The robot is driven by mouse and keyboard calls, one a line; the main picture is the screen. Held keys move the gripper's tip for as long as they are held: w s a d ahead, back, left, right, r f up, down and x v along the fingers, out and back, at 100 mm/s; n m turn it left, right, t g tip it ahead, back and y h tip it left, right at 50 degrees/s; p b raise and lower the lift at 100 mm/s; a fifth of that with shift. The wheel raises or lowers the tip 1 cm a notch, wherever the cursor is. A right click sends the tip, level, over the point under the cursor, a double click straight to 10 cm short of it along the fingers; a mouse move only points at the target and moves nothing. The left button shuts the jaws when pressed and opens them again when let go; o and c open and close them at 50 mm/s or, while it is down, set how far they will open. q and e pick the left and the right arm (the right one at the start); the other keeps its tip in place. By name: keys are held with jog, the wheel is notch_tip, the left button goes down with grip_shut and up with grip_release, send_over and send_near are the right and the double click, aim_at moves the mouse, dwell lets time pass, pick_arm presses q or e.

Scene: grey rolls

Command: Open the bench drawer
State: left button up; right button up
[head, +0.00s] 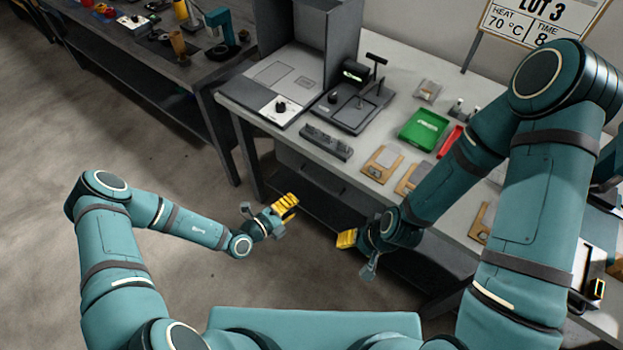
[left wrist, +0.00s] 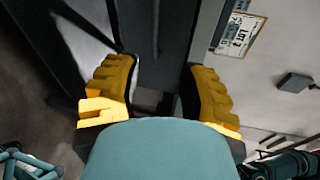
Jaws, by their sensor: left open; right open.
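The bench drawer (head: 322,178) is a dark front under the near edge of the light-topped bench, and it looks shut. A thin dark handle (head: 309,165) runs along it. In the left wrist view the dark front (left wrist: 172,45) lies ahead, with a narrow bar on it (left wrist: 155,28). My left gripper (head: 288,204), with yellow fingers, is open and empty in front of and below the drawer. In its wrist view (left wrist: 158,88) the fingers stand apart with nothing between them. My right gripper (head: 346,239) is open near the bench front, right of the left one.
On the bench (head: 240,92) stand a grey machine (head: 362,103), a green tray (head: 424,129), a red tray (head: 449,141) and wooden-backed cards (head: 383,162). A dark lower shelf (head: 330,222) lies under the drawer. Another bench (head: 150,60) stands at the back left. The floor at left is clear.

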aim_at(311, 178)
pick_arm(q)
jog(key=w+d+f, duration=0.1)
jog(key=w+d, duration=0.1)
jog(key=w, duration=0.2)
jog(key=w+d+f+n+y+b, duration=0.1)
jog(key=w+d, duration=0.1)
jog(key=w, duration=0.2)
jog(key=w+d+f+n+t+b, duration=0.1)
jog(key=w+d, duration=0.1)
jog(key=w, duration=0.2)
jog(key=shift+w+f, duration=0.25)
jog(key=shift+f, duration=0.05)
grip_shut()
